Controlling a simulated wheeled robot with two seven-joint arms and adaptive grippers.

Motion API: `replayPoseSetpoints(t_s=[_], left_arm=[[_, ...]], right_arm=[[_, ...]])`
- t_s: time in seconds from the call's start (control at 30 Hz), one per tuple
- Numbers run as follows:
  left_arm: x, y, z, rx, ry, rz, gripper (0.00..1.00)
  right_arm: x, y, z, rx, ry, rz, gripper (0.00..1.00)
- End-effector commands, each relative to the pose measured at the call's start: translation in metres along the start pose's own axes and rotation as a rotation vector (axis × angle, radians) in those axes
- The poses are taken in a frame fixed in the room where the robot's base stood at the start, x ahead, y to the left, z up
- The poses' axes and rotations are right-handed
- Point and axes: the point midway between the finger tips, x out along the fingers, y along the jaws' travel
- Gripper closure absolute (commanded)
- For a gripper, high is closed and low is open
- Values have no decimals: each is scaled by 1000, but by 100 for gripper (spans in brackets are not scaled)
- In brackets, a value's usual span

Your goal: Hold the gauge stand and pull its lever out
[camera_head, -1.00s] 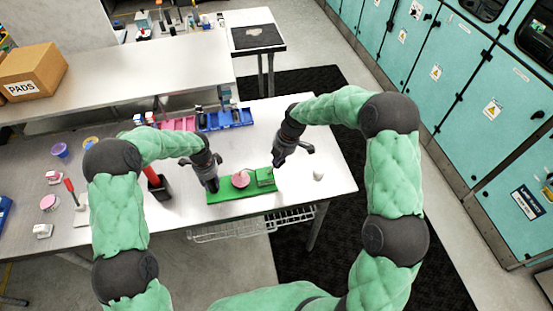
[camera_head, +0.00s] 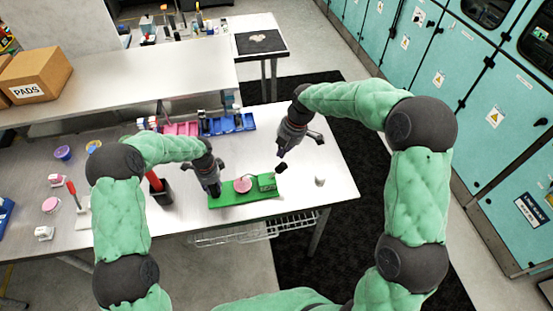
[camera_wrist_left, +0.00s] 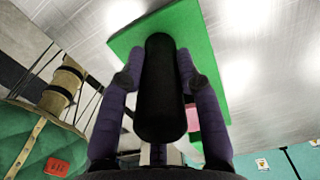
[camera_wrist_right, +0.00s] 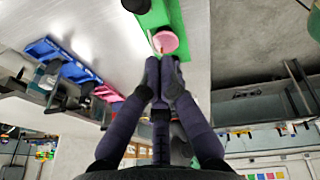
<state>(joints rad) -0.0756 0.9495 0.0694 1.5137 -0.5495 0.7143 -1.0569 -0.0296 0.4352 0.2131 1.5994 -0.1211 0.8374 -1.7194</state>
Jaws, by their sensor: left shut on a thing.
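The gauge stand is a green base (camera_head: 228,198) at the table's front, with a pink disc (camera_head: 242,186) and a green block (camera_head: 266,180) on it.
A small white object (camera_head: 320,181) stands right of the stand. Blue bins (camera_head: 228,123) and a pink bin (camera_head: 181,129) line the back. A dark holder with a red handle (camera_head: 156,183) stands left of my left gripper. The table's right part is mostly clear.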

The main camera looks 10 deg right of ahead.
Motion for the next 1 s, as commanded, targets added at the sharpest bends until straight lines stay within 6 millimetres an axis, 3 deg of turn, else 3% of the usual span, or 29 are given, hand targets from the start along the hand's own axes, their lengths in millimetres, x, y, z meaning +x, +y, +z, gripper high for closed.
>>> replayPoseSetpoints(t_s=[0.2, 0.63, 0.67, 0.73, 0.77, 1.0], left_arm=[[0, 0, 0, 0, 0, 1, 100], [0, 0, 0, 0, 0, 1, 100], [0, 0, 0, 0, 0, 1, 63], [0, 0, 0, 0, 0, 0, 44], [0, 0, 0, 0, 0, 0, 38], [0, 0, 0, 0, 0, 0, 38]], right_arm=[[-19, -1, 4, 0, 0, 1, 100], [-22, -1, 4, -1, 0, 0, 100], [-22, -1, 4, -1, 0, 0, 100], [-22, -1, 4, -1, 0, 0, 100], [-22, -1, 4, -1, 0, 0, 100], [-22, -1, 4, -1, 0, 0, 100]])
